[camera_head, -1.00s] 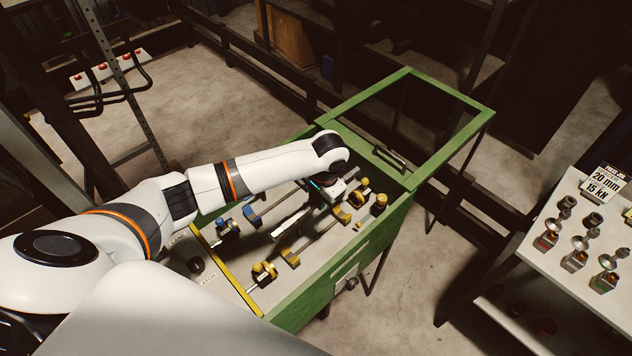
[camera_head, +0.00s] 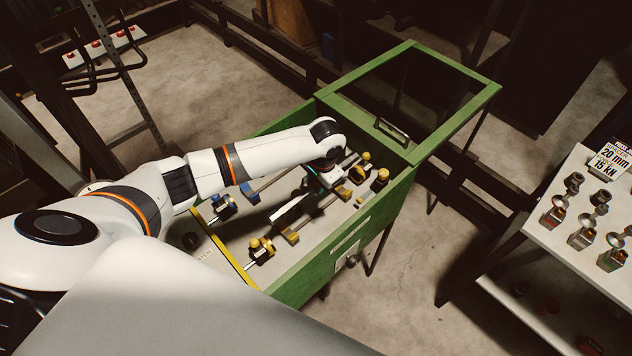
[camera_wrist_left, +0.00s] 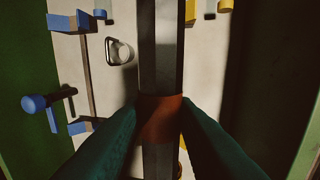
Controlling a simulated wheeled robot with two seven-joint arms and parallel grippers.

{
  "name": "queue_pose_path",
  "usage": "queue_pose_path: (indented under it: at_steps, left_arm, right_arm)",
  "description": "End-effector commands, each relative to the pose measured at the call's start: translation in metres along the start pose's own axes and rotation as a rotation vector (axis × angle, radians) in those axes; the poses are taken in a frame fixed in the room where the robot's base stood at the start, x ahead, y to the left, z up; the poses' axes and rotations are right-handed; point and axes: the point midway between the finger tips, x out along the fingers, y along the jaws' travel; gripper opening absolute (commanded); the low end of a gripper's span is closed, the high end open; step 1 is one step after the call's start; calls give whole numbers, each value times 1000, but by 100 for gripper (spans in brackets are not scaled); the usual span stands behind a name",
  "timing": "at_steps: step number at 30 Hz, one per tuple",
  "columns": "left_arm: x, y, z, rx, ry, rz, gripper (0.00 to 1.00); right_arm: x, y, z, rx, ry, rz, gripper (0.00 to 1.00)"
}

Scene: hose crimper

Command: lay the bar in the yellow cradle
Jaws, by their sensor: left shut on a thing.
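My left gripper (camera_head: 324,183) is over the green-walled bench and shut on the bar. In the left wrist view the bar (camera_wrist_left: 161,45) is a long dark grey rod with a red-orange band between my two green fingers (camera_wrist_left: 160,118). In the head view the bar (camera_head: 290,208) is a pale strip beside the hand. The yellow cradle has one yellow block (camera_head: 291,236) near the front and another (camera_head: 343,190) further back, just right of the bar. In the left wrist view, yellow blocks (camera_wrist_left: 190,12) show at the top right. I cannot tell whether the bar touches the cradle. My right gripper is not seen.
A blue cradle (camera_head: 250,193) lies left of the bar, with a blue-knobbed clamp (camera_head: 224,206) nearby. Yellow-knobbed clamps (camera_head: 262,249) stand at the front and back right. Green walls (camera_head: 345,250) edge the bench. A white table (camera_head: 560,240) with metal fittings stands at the right.

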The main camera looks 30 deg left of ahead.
Motion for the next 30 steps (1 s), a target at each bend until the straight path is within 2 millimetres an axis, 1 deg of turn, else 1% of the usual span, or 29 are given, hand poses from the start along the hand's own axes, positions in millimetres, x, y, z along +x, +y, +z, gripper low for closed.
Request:
queue_pose_path:
  at_steps: [1,20,23,30]
  left_arm:
    - [8,-1,1,-1,-3,1,0]
    - [58,-8,1,0,-3,2,0]
    - [64,-10,0,-1,-1,1,0]
    - [85,-14,1,0,-2,0,0]
  right_arm:
    - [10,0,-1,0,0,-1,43]
    - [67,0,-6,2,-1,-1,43]
    - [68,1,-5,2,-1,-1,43]
    - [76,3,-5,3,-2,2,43]
